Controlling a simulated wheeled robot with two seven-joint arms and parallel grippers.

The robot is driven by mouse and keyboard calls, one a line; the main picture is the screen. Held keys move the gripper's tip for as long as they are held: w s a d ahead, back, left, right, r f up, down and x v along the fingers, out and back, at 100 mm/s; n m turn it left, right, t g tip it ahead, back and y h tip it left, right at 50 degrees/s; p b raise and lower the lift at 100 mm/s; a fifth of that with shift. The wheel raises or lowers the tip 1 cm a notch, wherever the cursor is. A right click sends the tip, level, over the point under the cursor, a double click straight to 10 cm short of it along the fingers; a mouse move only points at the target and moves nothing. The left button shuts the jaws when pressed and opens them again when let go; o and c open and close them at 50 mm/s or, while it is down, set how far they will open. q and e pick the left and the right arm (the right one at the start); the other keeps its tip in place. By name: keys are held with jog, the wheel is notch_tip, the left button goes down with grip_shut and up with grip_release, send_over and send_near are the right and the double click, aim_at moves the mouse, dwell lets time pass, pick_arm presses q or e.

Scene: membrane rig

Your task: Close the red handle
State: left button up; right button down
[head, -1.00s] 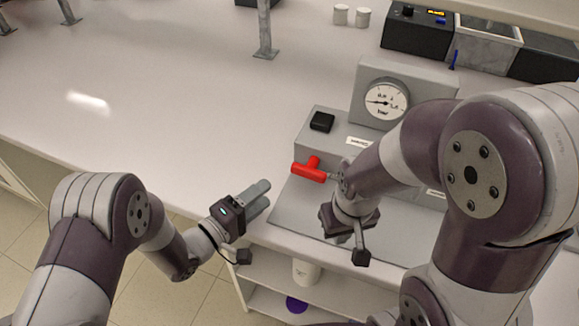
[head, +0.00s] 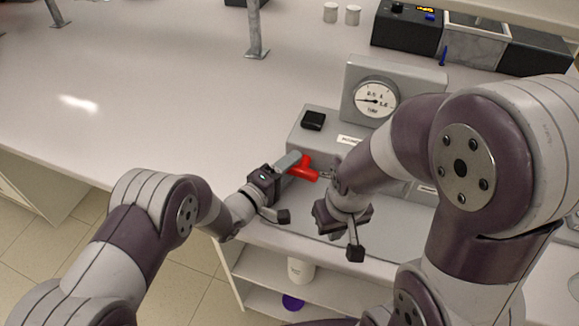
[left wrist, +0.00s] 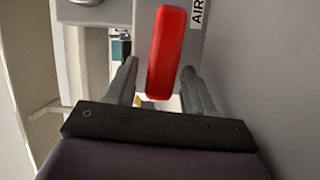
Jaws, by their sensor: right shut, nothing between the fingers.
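The red handle (head: 304,168) sticks out from the front of the grey rig box (head: 300,128), left of my right forearm. My left gripper (head: 290,160) is at the left end of the handle and covers part of it in the head view. In the left wrist view the red handle (left wrist: 166,52) lies between the two fingers of the left gripper (left wrist: 160,90). The fingers stand apart, with gaps on both sides of it. My right gripper (head: 350,225) is shut and empty, pointing down in front of the rig, with its fingertips partly hidden.
A pressure gauge (head: 376,98) stands on the rig, and a black knob (head: 313,120) sits on the box top. Two white jars (head: 342,13) and a black instrument (head: 408,28) stand behind. The left bench top (head: 150,100) is clear. Shelves (head: 270,272) lie below.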

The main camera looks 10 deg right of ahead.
aim_at(305, 158)
pick_arm(q)
jog(key=c, duration=0.8)
